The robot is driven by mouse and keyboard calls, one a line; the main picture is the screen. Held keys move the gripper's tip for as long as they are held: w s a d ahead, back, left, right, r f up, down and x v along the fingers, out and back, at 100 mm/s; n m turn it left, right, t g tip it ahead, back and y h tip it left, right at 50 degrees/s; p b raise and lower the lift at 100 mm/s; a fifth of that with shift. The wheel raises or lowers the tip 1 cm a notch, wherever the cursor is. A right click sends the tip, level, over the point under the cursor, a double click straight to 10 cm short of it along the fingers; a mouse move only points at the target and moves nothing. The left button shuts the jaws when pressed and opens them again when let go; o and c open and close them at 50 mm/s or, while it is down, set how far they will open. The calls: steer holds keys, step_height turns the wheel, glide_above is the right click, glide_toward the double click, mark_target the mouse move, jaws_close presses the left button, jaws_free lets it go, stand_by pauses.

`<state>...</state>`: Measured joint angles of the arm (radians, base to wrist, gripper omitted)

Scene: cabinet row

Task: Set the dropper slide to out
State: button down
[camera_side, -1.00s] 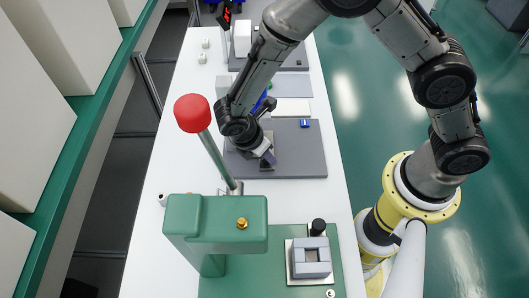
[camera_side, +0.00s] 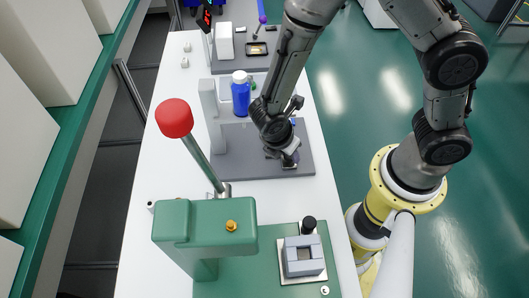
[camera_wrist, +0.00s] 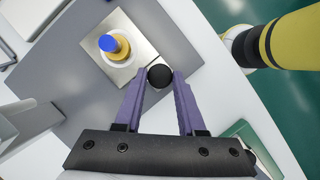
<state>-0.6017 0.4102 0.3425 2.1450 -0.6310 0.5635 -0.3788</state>
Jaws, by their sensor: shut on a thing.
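In the wrist view, my gripper (camera_wrist: 163,74) has its two purple fingers on either side of a round black knob (camera_wrist: 160,77), shut on it. The knob sits at the near edge of a steel plate (camera_wrist: 106,66), which looks like the dropper slide's station. A yellow vial with a blue top (camera_wrist: 113,45) stands in a white ring on that plate. In the side view, my gripper (camera_side: 290,163) is low over the right part of the grey board (camera_side: 237,150). The knob is hidden there by the gripper and wrist.
A blue bottle (camera_side: 241,95) and a light grey post (camera_side: 209,108) stand left of my arm. The green press (camera_side: 205,222), with its red-ball lever (camera_side: 174,118), is nearer the camera. A grey block with a black knob (camera_side: 304,257) stands to its right.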

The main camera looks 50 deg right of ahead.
steer(key=shift+s+d, duration=1.2)
steer(key=c, duration=0.5)
jaws_free()
steer(key=shift+w+a+r, duration=0.1)
steer(key=shift+a+r, duration=0.15)
steer(key=shift+r, duration=0.2)
steer(key=v, duration=1.3)
steer(key=shift+d+f, duration=0.1)
steer(key=shift+f, duration=0.05)
